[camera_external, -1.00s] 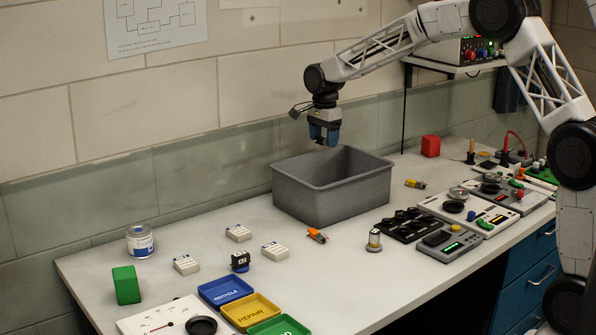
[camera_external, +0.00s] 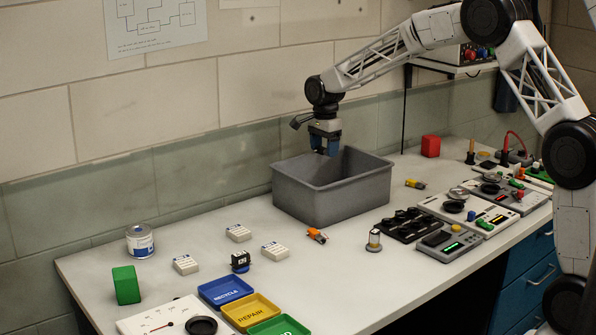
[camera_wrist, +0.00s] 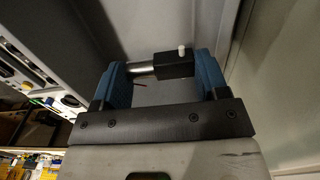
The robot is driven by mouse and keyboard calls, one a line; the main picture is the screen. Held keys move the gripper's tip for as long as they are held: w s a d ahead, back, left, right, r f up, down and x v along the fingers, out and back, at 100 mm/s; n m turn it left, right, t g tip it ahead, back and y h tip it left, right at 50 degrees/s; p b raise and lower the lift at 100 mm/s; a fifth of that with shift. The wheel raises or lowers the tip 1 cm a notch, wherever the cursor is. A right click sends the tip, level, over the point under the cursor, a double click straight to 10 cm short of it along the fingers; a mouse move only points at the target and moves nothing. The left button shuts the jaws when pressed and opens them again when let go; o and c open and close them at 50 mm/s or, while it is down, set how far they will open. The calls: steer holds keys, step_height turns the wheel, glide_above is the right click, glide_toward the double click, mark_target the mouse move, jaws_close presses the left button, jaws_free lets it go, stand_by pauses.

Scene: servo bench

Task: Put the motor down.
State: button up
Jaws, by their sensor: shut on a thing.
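My gripper (camera_external: 325,152) hangs pointing down over the grey bin (camera_external: 330,203), its blue fingertips at about the height of the far rim in the external view. In the wrist view, the blue fingers (camera_wrist: 162,75) are shut on a motor (camera_wrist: 174,67) with a silver cylinder, a black block and a white shaft stub. The motor lies across between the fingers, with the grey bin walls around it. In the external view the held motor cannot be made out, and the bin's floor is hidden by its near wall.
An orange motor (camera_external: 317,235) lies in front of the bin and a yellow one (camera_external: 415,184) to its right. A black servo (camera_external: 240,261), white boxes (camera_external: 275,251) and blue, yellow and green trays (camera_external: 250,309) stand front left. Device boards (camera_external: 460,218) fill the right.

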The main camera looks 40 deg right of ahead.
step_height(320, 180, down, 9)
steer(key=shift+r, duration=0.15)
stand_by(0.4)
steer(key=shift+f, duration=2.55)
steer(key=shift+f, duration=0.1)
steer(key=o, duration=0.9)
step_height(320, 180, up, 12)
steer(key=shift+r, duration=0.1)
